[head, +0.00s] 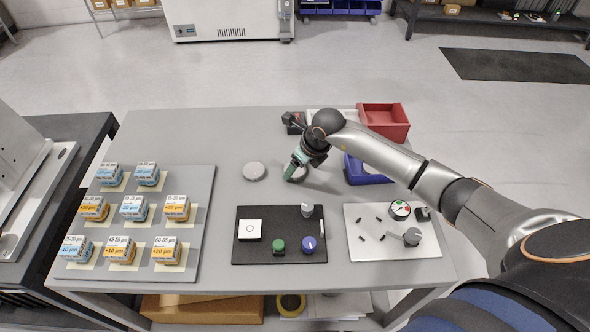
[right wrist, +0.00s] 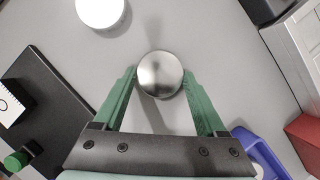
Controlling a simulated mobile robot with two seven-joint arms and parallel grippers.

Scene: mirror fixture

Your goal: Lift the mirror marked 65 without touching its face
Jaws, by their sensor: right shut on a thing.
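My right gripper (head: 294,174) points down at the grey table, its green fingers on either side of a round mirror (head: 302,173). In the right wrist view the gripper (right wrist: 160,76) is shut on this mirror (right wrist: 160,66) by its rim, the fingertips at its left and right edges and the shiny face clear of them. A second round disc (head: 254,171) lies on the table to the left; it also shows in the right wrist view (right wrist: 102,8). I cannot read a 65 on either, nor tell whether the held mirror is off the table. My left gripper is not in view.
A black board (head: 250,254) with knobs and a white block lies in front, with a pale plate (head: 368,250) of small parts to its right. A blue bin (head: 366,178) and a red bin (head: 384,120) stand right. Several small boxes (head: 133,207) fill a grey panel at left.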

